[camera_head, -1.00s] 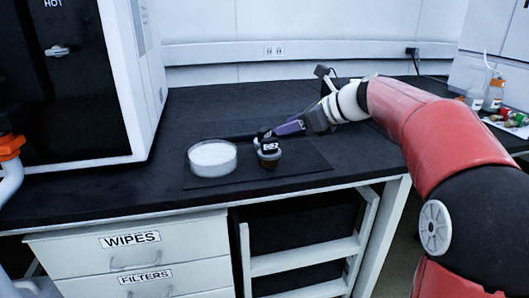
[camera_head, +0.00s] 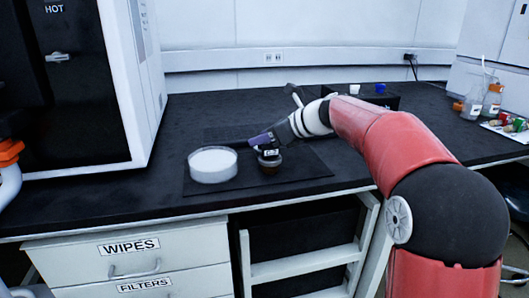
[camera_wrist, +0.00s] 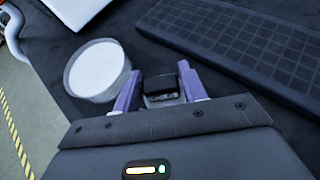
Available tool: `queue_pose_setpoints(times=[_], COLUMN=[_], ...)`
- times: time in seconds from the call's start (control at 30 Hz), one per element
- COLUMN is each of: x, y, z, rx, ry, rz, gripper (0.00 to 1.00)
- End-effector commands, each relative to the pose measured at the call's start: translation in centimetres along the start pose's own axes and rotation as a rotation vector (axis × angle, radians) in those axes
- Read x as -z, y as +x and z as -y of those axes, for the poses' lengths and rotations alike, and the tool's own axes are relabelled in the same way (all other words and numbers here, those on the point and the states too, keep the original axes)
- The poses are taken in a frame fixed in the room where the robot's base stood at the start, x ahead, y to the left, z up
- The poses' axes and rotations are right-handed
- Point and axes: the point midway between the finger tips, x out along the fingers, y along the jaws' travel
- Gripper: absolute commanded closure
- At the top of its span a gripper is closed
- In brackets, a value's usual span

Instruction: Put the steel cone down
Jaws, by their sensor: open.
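A small dark object (camera_head: 270,166) with a silvery band and a white tag on its black top stands upright on the black mat (camera_head: 310,167); I take it to be the steel cone, though its shape is partly hidden. My gripper (camera_head: 262,142) is at its top, coming from behind and to the right. In the wrist view my gripper (camera_wrist: 160,88) has its purple fingers apart, one on each side of the black top (camera_wrist: 187,78). I cannot tell whether either finger touches it. The lower part of the object is hidden there.
A round white-filled dish (camera_head: 212,165) stands close left of the object. A dark gridded slab (camera_wrist: 245,45) lies behind. A large oven-like cabinet (camera_head: 75,90) stands left. A black box (camera_head: 375,97) and bottles (camera_head: 490,100) are at the right. The back of the bench is mostly clear.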

Motion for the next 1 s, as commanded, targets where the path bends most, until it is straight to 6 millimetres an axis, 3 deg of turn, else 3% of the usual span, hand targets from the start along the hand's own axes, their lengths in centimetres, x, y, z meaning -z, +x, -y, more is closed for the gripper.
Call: queue_pose_setpoints(times=[0.03,0.33,0.73,0.87,1.0], x=[0.0,-0.1,-1.4,-3.2,-6.5], y=[0.0,-0.1,-0.8,-1.8,-3.5], z=[0.0,0.0,0.0,0.0,0.0], rx=[0.000,0.000,0.001,0.001,0.002], ry=[0.000,-0.001,-0.002,-0.004,-0.006], rz=[0.000,0.001,0.002,0.003,0.004], gripper=[0.59,0.96,0.96,0.96,0.96])
